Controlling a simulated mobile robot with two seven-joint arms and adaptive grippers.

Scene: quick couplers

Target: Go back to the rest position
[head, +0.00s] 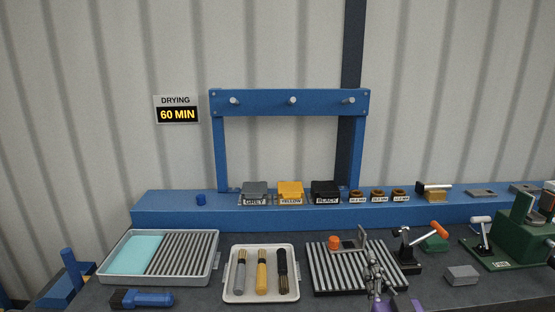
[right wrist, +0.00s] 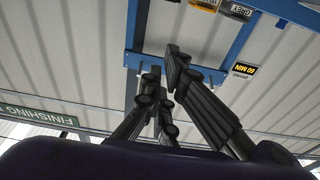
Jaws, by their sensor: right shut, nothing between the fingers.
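My right gripper (head: 374,268) shows low in the head view, right of centre, in front of the ribbed dark tray (head: 332,284). Its fingers are together with nothing between them. In the right wrist view the same gripper (right wrist: 164,72) shows its dark fingers against the wall and the blue frame (right wrist: 190,64), clear of any object. My left gripper is not in view.
A white tray (head: 231,294) holds grey, yellow and black-tipped tools. A grey tray (head: 214,275) with a teal pad stands left. Grey, yellow and black labelled blocks sit on the blue ledge (head: 165,215). A toggle clamp (head: 408,250) and green fixture (head: 515,243) stand right.

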